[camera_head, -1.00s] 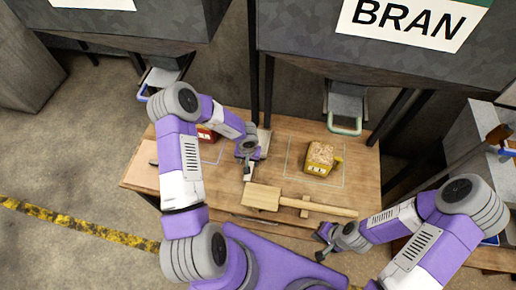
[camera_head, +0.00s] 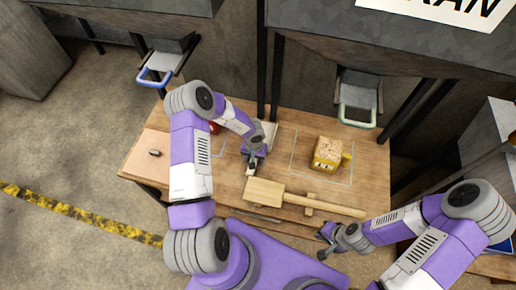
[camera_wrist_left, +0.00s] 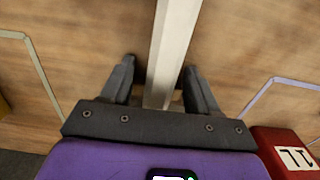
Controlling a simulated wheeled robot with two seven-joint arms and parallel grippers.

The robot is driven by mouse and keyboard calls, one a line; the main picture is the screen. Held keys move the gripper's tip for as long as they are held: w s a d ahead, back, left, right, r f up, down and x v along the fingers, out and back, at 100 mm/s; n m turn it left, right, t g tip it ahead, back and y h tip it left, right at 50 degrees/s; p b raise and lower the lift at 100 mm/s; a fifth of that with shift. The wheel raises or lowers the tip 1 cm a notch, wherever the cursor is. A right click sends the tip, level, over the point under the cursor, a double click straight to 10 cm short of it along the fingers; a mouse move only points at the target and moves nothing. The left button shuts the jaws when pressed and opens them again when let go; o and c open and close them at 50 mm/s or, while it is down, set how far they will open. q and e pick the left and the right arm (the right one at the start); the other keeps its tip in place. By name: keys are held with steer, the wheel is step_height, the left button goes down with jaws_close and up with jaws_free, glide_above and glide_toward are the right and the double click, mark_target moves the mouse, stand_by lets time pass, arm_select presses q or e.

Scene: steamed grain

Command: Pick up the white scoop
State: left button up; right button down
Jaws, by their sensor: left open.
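The white scoop (camera_head: 269,133) lies on the wooden table, partly hidden under my left arm in the head view. A long pale bar (camera_wrist_left: 174,45), which looks like its handle, runs between my left fingers in the left wrist view. My left gripper (camera_head: 252,168) is open, with one finger on each side of this bar; gaps show between fingers and bar. It also shows in the left wrist view (camera_wrist_left: 160,88). My right gripper (camera_head: 325,243) is at the table's front right edge, its fingers apart and empty.
A wooden mallet (camera_head: 264,192) lies in front of the left gripper. A yellow box (camera_head: 326,155) of grain sits to the right. A red box (camera_wrist_left: 290,150) is beside the left arm. A small dark item (camera_head: 154,153) lies at the table's left.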

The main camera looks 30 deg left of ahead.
arm_select(q)
steer(key=shift+r, duration=0.1)
jaws_close()
stand_by(1.2)
